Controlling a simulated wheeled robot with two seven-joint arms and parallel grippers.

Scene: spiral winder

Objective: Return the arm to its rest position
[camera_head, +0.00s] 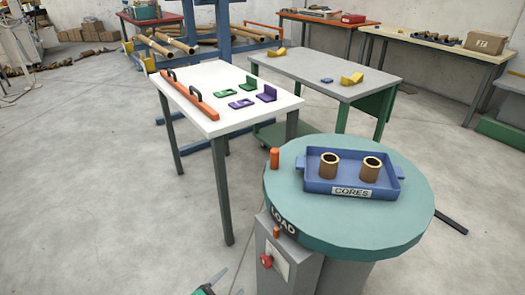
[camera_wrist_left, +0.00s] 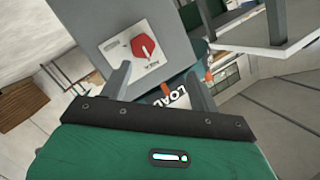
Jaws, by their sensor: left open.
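My left gripper (camera_head: 217,280) shows only in part at the bottom edge of the head view, low over the floor and left of the grey pedestal. In the left wrist view my left gripper (camera_wrist_left: 159,84) has its two grey fingers spread apart with nothing between them. Beyond the fingers is the grey pedestal (camera_wrist_left: 95,22) with a red knob (camera_wrist_left: 143,47). Most of my left arm is out of the head view. My right gripper is in neither view.
A round teal table (camera_head: 350,232) marked LOAD stands at the right, with a blue tray (camera_head: 320,187) holding two brown cores. A white table (camera_head: 215,128) with an orange bar and small brackets stands behind. Open concrete floor (camera_head: 110,220) lies at the left.

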